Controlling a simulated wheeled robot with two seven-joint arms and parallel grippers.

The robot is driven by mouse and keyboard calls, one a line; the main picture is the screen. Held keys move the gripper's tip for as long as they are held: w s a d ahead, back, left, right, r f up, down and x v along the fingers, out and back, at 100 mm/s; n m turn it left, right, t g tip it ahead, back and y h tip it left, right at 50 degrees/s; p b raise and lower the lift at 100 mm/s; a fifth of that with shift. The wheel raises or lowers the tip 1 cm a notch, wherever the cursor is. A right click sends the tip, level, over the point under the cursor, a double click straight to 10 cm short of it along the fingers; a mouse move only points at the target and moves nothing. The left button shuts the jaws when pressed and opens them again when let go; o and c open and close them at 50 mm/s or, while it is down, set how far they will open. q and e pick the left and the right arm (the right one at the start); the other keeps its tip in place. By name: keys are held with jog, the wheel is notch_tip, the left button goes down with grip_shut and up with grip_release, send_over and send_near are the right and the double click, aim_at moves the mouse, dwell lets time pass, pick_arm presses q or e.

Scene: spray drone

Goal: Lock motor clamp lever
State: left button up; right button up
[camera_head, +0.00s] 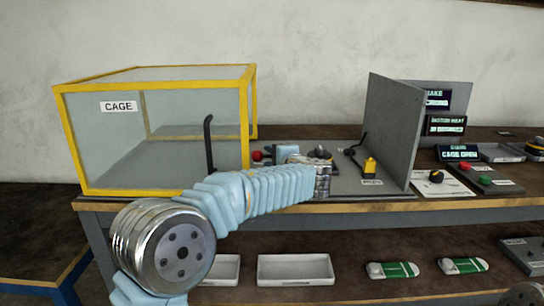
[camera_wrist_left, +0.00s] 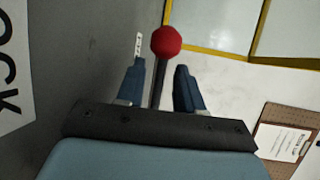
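The clamp lever's red ball knob (camera_head: 257,155) shows beside the cage in the head view. In the left wrist view the red knob (camera_wrist_left: 166,41) tops a thin dark rod (camera_wrist_left: 158,82). My left gripper (camera_wrist_left: 158,78) is open, with one blue finger on each side of the rod. The knob stands just beyond the fingertips, and I see gaps beside the rod. In the head view my left gripper (camera_head: 268,156) points left toward the knob and is partly hidden by my wrist. The clamp's base and the motor cannot be made out clearly. My right gripper is not in view.
A yellow-framed clear cage (camera_head: 250,105) stands left of the lever, with a black upright handle (camera_head: 209,142) at its side. A grey upright panel (camera_head: 388,130) stands to the right. A sign ending in "OCK" (camera_wrist_left: 12,88) lies close by. White trays (camera_head: 295,268) sit below.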

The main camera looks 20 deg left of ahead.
pick_arm(q)
grip_shut()
jog(key=shift+d, duration=0.1)
dwell(1.3)
